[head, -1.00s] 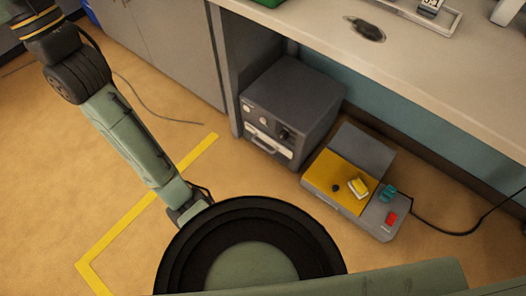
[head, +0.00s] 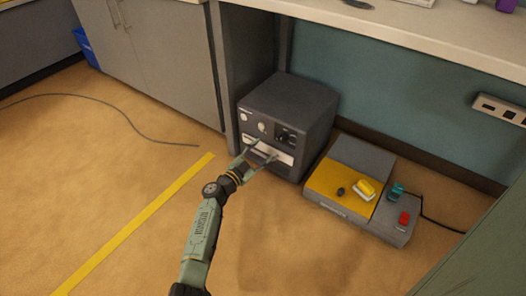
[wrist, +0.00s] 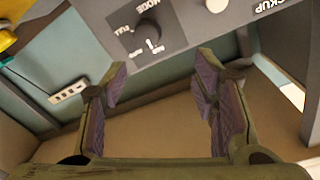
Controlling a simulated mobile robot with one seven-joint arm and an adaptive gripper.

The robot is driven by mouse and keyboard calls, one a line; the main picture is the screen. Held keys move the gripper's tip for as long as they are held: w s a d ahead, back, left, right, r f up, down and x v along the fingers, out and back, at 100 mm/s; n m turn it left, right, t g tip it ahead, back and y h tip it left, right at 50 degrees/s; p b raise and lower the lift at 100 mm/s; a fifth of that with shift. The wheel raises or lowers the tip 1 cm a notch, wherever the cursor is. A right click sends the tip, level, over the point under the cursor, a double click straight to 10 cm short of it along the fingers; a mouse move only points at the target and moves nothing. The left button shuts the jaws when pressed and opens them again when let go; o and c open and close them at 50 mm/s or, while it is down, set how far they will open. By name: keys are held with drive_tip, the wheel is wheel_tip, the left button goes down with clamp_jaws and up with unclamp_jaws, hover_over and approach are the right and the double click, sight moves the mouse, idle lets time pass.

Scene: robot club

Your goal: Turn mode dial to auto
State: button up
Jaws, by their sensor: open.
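The dark grey box (head: 290,105) stands on the floor under the counter, with its front panel facing me. Its black mode dial (head: 285,137) is on the right of that panel. In the wrist view the mode dial (wrist: 151,36) is large, near the top, beside the words MODE and FULL. A pale pointer mark shows on it; the smaller lettering is too blurred to read surely. My gripper (head: 262,152) is open and empty in front of the panel. In the wrist view my gripper's fingers (wrist: 163,78) are spread below the dial, apart from it.
A white handle (head: 271,150) crosses the box's lower front near my fingers. Right of it sits a low yellow-and-grey unit (head: 335,183) with a red button (head: 404,218). An outlet strip (head: 499,108) is on the wall. Open floor lies left, with yellow tape (head: 140,217).

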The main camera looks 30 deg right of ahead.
sight(280, 140)
drive_tip(key=d+b, duration=0.1)
drive_tip(key=d, duration=0.2)
drive_tip(key=w+d+f+b, duration=0.1)
drive_tip(key=d+b, duration=0.1)
drive_tip(key=d, duration=0.1)
drive_tip(key=w+d+f+b, duration=0.1)
drive_tip(key=d+b, duration=0.1)
drive_tip(key=d, duration=0.1)
drive_tip(key=shift+d, duration=0.15)
drive_tip(key=shift+w+d+r, duration=0.2)
drive_tip(key=shift+d, duration=0.35)
drive_tip(key=shift+c, duration=0.4)
drive_tip(key=c, duration=1.1)
